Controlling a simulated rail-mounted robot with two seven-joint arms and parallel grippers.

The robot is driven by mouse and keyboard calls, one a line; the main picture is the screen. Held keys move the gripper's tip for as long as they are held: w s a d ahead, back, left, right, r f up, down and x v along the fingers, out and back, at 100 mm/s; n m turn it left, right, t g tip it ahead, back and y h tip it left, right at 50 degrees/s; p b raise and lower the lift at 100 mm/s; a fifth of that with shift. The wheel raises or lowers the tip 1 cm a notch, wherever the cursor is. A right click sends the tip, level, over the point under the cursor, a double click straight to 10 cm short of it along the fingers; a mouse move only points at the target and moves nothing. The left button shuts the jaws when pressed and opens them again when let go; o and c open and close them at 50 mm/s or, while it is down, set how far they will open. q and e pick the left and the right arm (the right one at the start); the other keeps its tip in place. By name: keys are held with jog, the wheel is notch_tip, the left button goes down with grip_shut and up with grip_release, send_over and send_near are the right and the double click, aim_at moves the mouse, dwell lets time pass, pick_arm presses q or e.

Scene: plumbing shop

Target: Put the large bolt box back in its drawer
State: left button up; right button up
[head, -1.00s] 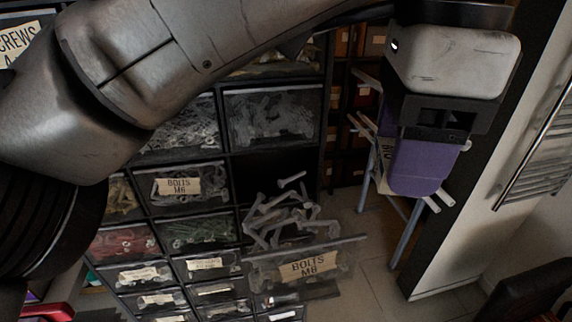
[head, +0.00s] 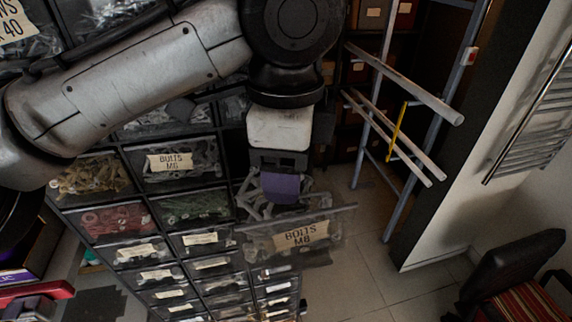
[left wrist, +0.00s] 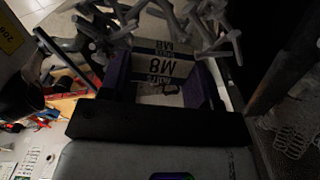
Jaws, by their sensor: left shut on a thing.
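My left gripper (head: 281,192), with purple fingers, is above the back part of the pulled-out clear drawer labelled BOLTS M8 (head: 330,224). In the left wrist view my left gripper (left wrist: 158,90) is shut on a small pale box with a dark band marked M8 (left wrist: 152,66), the large bolt box. In the head view the box is hidden behind the gripper. Loose grey bolts (head: 247,200) fill the drawer around and below the fingers. Whether the box touches them I cannot tell. My right gripper is not in view.
Closed drawers, one labelled BOLTS M6 (head: 171,162), stand left of and below the open drawer. A pale metal rack (head: 408,92) stands to the right, before dark shelves. A dark chair (head: 512,265) is at the lower right. The tiled floor (head: 350,275) between is clear.

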pick_arm(q)
jog(key=shift+f, duration=0.4)
jog(key=shift+f, duration=0.1)
jog(key=o, duration=1)
jog(key=shift+c, duration=0.2)
jog(key=shift+r, duration=0.25)
notch_tip(320, 180, up, 12)
jog(key=p, duration=0.1)
jog(key=shift+f, duration=0.15)
